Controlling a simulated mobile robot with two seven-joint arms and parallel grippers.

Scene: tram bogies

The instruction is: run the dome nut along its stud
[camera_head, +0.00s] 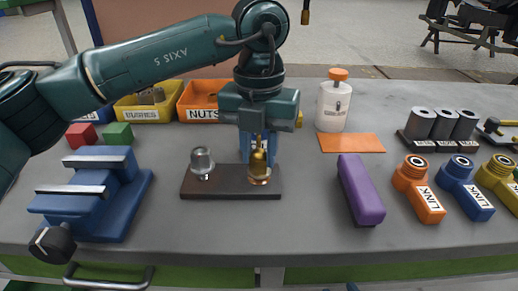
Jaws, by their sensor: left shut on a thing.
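A dark brown base plate (225,193) lies on the grey bench. A silver domed piece (202,161) stands upright on its left part. A brass dome nut (258,164) is upright over the right part, above a brass collar at the plate; the stud itself is hidden. My left gripper (258,150) points straight down from above and is shut on the brass dome nut. The fingers partly cover the nut, so I cannot tell how far down the stud it sits. My right gripper is out of view.
A blue vise (90,190) stands at the left. An orange nuts bin (202,100) and a white bottle (333,105) are behind. A purple block (360,188) and several link parts (418,188) lie to the right. The bench front is clear.

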